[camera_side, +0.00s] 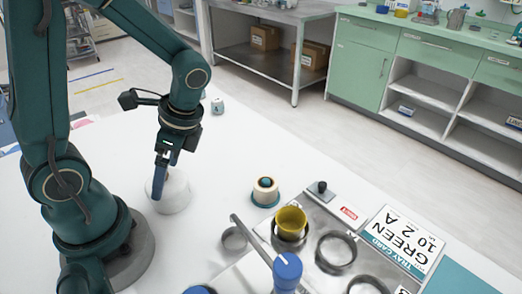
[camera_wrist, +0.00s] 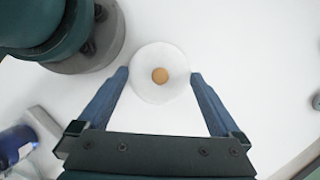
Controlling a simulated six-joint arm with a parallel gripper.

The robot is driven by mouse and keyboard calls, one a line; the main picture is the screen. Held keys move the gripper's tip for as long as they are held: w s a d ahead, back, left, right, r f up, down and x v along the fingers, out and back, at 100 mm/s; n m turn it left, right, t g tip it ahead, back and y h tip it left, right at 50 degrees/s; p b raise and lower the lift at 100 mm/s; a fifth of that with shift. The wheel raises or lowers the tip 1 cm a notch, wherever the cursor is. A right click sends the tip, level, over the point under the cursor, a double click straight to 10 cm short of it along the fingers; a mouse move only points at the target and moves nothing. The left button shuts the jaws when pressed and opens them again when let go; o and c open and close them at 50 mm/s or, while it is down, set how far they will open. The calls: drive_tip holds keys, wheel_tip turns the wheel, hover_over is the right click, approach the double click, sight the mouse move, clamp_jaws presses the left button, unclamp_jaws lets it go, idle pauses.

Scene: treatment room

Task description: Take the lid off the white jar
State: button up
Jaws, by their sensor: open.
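The white jar (camera_side: 177,192) stands on the white table, just right of my arm's base in the side view. In the wrist view its round white lid (camera_wrist: 160,93) shows from above, with a small tan knob (camera_wrist: 160,75) in the middle. My gripper (camera_side: 159,184) points down at the jar, and its near finger hides part of the jar's left side. In the wrist view my gripper (camera_wrist: 160,76) is open, with one blue finger at each side of the lid. I cannot tell whether the fingers touch it. The seam between lid and jar is not clear.
Further right are a metal tray with rings (camera_side: 318,214), a yellow cup (camera_side: 291,222) and a blue-topped item (camera_side: 287,268). The table behind the jar is mostly clear.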

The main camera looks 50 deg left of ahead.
drive_tip(key=shift+f, duration=0.1)
drive_tip(key=c, duration=1.1)
